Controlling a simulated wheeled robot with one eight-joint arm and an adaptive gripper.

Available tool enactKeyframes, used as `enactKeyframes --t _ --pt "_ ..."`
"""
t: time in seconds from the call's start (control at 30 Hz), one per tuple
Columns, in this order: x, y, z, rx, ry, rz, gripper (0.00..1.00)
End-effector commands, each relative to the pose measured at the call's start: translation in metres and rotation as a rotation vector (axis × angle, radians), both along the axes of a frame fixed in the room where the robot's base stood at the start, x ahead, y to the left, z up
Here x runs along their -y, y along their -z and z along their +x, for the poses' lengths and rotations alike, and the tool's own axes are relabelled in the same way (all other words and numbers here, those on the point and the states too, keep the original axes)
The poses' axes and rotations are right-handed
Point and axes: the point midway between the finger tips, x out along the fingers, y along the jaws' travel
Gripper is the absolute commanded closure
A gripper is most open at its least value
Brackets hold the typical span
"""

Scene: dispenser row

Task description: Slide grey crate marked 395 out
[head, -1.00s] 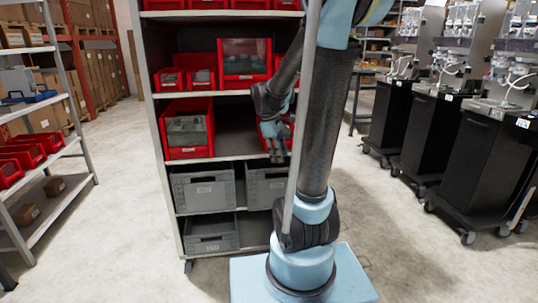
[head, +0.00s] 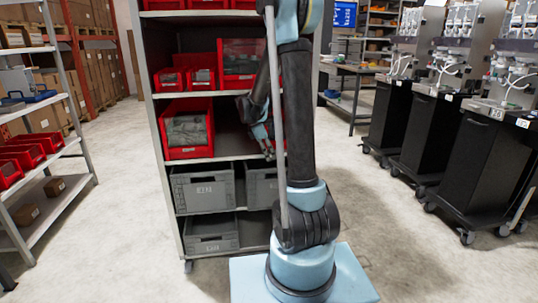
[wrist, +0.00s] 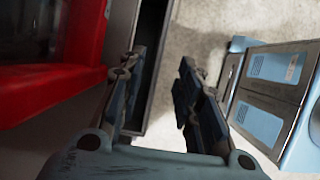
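Several grey crates stand low in the shelf rack: one at the upper left (head: 202,190), one at the upper right (head: 262,186), and one below on the left (head: 211,236). Their fronts carry small pale labels, too blurred to read, so I cannot tell which is 395. The upper right crate is partly hidden by my arm. My gripper (head: 268,153) hangs at the rack front, just above the upper right crate in the picture. In the wrist view my gripper (wrist: 162,60) is open, with nothing between its fingers.
A red bin (head: 187,151) with grey contents sits on the shelf above the crates. A red bin (wrist: 48,92) is close on the left in the wrist view. Black carts (head: 463,155) stand at right, a side rack (head: 60,140) at left.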

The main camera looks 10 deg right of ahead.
Motion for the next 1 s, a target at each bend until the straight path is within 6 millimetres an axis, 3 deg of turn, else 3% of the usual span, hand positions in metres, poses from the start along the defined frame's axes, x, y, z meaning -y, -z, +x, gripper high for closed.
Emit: enactKeyframes --t 0.27,0.7,1.0 --pt "0.002 0.004 0.000 0.001 0.002 0.000 0.68" --pt "0.023 0.054 0.000 0.001 0.003 0.000 0.68" --pt "0.029 0.069 0.000 0.002 0.001 0.000 0.68"
